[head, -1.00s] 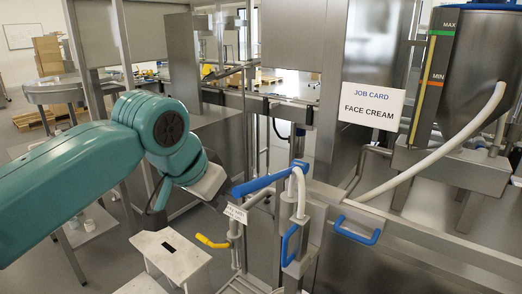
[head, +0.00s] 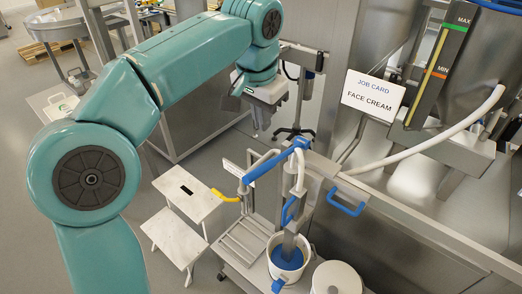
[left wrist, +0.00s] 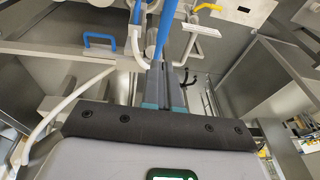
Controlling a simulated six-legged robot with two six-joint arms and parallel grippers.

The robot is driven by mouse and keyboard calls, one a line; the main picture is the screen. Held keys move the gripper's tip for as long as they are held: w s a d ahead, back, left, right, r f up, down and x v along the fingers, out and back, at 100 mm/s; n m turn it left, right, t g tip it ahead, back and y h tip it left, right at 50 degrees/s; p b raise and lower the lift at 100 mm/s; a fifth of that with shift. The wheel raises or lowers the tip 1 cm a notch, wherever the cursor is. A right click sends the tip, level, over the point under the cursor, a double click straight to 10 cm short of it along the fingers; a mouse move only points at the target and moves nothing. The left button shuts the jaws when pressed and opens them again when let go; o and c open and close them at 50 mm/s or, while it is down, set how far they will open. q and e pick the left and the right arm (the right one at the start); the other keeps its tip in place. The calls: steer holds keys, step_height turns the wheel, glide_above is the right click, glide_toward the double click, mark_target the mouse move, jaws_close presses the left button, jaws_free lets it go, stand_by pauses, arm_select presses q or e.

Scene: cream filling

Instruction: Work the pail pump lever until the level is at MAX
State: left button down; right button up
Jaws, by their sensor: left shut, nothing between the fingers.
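The blue pump lever (head: 272,163) slopes from upper right down to lower left on top of the pump, above the white pail (head: 270,263) with blue inside. My left gripper (head: 262,128) is shut and empty, behind the lever in the head view and apart from it. In the left wrist view the shut fingers (left wrist: 165,85) point toward the blue lever (left wrist: 167,22); contact cannot be told there. The level gauge (head: 437,78) carries MAX at its top and MIN lower down; I cannot make out the level. My right gripper is out of view.
A white hose (head: 430,143) runs from the pump side up to the hopper. A JOB CARD sign (head: 372,96) reads FACE CREAM. A white step stool (head: 185,200) stands left of the pump cart (head: 243,243). A white lidded pail (head: 336,279) is beside the open one.

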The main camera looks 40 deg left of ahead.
arm_select(q)
glide_above(262, 168)
steer(key=d, duration=0.1)
steer(key=s+x, duration=0.2)
steer(key=x, duration=0.6)
step_height(262, 168, down, 5)
steer(key=shift+s+a, duration=0.15)
steer(key=shift+s, duration=0.05)
steer(key=shift+s+f, duration=0.15)
steer(key=shift+f, duration=0.25)
